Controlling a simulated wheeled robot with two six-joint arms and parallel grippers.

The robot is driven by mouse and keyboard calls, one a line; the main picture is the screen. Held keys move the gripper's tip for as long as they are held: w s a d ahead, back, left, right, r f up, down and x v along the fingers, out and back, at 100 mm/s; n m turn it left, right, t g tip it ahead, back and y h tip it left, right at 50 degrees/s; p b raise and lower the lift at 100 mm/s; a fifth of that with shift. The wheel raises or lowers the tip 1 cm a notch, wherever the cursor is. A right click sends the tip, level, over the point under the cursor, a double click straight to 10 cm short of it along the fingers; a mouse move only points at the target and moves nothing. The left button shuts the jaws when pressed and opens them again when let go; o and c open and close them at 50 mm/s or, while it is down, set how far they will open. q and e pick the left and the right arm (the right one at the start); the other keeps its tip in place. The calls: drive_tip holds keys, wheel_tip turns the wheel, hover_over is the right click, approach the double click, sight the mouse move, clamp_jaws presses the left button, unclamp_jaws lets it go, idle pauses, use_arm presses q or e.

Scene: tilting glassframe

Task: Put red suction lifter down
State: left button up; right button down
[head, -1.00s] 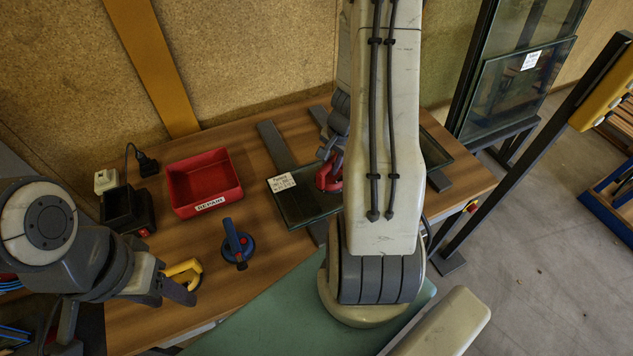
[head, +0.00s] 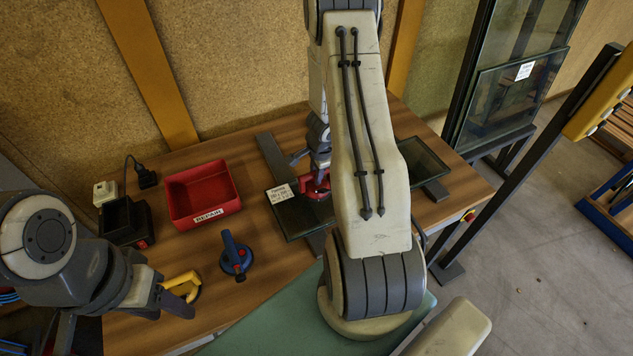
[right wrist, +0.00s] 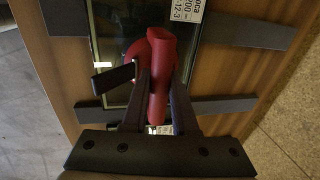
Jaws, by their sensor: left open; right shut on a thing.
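The red suction lifter (head: 314,184) is at the glass pane (head: 291,217) on the workbench, partly hidden by my right arm in the head view. In the right wrist view the red lifter (right wrist: 159,75) has its handle between the two fingers of my right gripper (right wrist: 158,95), which is shut on it. Its red cup lies over the glass (right wrist: 115,60); I cannot tell whether it touches. My left gripper (head: 184,298) is open and empty at the left front of the bench, close to a yellow-handled suction lifter (head: 183,284).
A blue suction lifter (head: 235,257) stands on the bench near a red bin (head: 203,194). A black charger (head: 127,220) is at the left. Dark support bars (head: 275,160) lie under the glass. A glass rack (head: 510,90) stands at the back right.

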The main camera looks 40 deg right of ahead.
sight(307, 187)
drive_tip(key=shift+f+b, duration=1.7)
drive_tip(key=shift+f, duration=0.3)
drive_tip(key=shift+f, duration=0.15)
drive_tip(key=c, duration=0.7)
unclamp_jaws()
